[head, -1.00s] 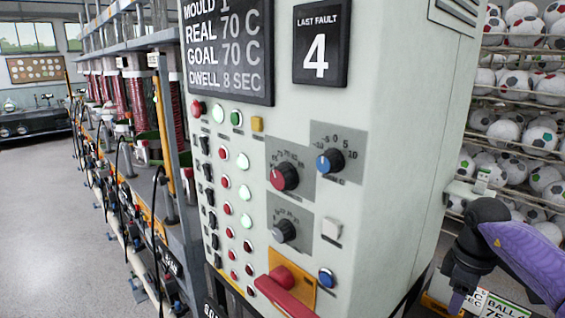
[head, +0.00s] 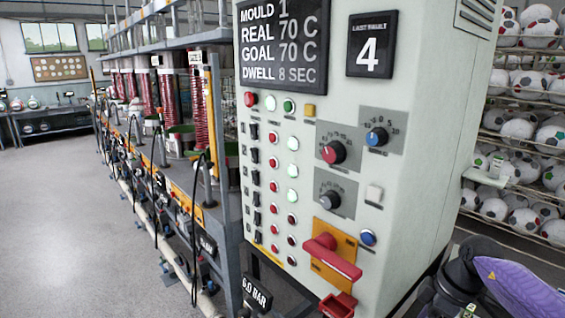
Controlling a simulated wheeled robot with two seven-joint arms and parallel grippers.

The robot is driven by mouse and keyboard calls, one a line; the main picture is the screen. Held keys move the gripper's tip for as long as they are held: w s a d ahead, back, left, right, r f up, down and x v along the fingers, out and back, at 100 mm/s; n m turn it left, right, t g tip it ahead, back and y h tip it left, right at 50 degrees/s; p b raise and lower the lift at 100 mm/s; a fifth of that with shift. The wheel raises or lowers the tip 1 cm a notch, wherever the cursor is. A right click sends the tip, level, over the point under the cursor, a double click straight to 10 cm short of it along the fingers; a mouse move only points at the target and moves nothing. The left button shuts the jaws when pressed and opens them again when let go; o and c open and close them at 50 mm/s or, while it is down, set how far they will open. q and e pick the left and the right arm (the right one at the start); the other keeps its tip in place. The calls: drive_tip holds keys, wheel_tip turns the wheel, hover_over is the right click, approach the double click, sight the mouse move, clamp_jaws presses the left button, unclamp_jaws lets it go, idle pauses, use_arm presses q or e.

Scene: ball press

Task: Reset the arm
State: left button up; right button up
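My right arm, purple and black, shows at the lower right in the head view, in front of the shelves and right of the control cabinet (head: 440,130). Its fingertips are out of the picture. My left arm and gripper are not in view. The cabinet's large screen (head: 281,45) reads mould 1, real 70 C, goal 70 C, dwell 8 sec. A smaller screen (head: 373,47) reads last fault 4. A red lever handle (head: 333,258) sits on an orange plate low on the cabinet, clear of my arm.
Wire shelves (head: 525,140) of footballs stand behind the cabinet on the right. A row of press machines (head: 165,150) with red coils and hanging cables runs back on the left. The grey floor (head: 70,230) at the left is clear.

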drive_tip(key=s+a+f+m+t+y+b, duration=0.1)
drive_tip(key=a+f+t+y+b, duration=0.2)
drive_tip(key=a+f, duration=0.45)
drive_tip(key=s+a+f+t+y, duration=0.1)
drive_tip(key=a+f+t+y, duration=0.3)
drive_tip(key=f, duration=0.7)
drive_tip(key=s+d+f+m+h+b, duration=0.25)
drive_tip(key=s+f+m+h, duration=0.5)
drive_tip(key=s+f, duration=1.05)
drive_tip(key=s+f+g+h, duration=0.1)
drive_tip(key=s+f+g, duration=0.2)
drive_tip(key=s, duration=0.7)
drive_tip(key=s+a+f+g+h, duration=0.1)
drive_tip(key=s+f+g+h, duration=0.1)
drive_tip(key=s, duration=0.9)
drive_tip(key=shift+s+f+g, duration=0.2)
drive_tip(key=shift+f+g, duration=0.45)
drive_tip(key=shift+g, duration=0.55)
